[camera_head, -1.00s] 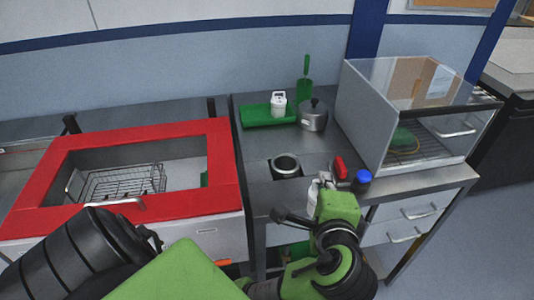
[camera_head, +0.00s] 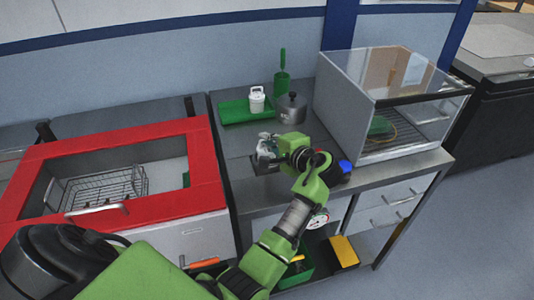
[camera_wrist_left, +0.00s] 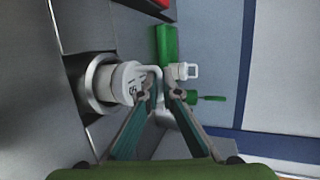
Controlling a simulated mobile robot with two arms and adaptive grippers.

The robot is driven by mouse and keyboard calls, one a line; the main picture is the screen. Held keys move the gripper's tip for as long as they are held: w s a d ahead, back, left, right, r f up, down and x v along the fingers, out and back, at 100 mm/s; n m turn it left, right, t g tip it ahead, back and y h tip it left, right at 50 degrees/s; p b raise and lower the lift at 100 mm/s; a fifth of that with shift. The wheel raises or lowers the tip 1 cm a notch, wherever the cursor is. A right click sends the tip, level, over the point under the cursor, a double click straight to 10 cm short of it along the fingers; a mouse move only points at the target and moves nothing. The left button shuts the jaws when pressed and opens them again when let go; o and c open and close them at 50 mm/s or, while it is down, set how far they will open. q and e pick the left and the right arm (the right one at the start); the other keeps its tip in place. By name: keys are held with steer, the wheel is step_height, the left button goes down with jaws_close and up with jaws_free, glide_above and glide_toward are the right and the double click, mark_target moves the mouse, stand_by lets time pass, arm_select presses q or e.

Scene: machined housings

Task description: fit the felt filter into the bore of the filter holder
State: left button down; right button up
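The white felt filter (camera_wrist_left: 125,83) shows in the left wrist view, a printed cylinder with a loop handle. My left gripper (camera_wrist_left: 160,95) has its fingertips at that handle and seems shut on it. The filter lies in line with the metal ring of the filter holder (camera_wrist_left: 92,82) and overlaps its opening; I cannot tell how far it is inside the bore. In the head view my left gripper (camera_head: 266,150) is over the holder's place on the bench and hides most of the holder and filter. My right gripper is not in view.
A similar white canister (camera_head: 257,99) stands on a green tray (camera_head: 235,114) behind. A lidded metal pot (camera_head: 291,108) and green scoop (camera_head: 282,67) are nearby. A clear-topped box (camera_head: 340,105) bounds the right. A red-framed basin (camera_head: 205,165) is left.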

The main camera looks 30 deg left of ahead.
mark_target(271, 154)
arm_select(q)
step_height(271, 154, down, 4)
steer(key=shift+f, duration=0.2)
steer(key=c, duration=2.3)
jaws_free()
steer(key=shift+f, duration=0.15)
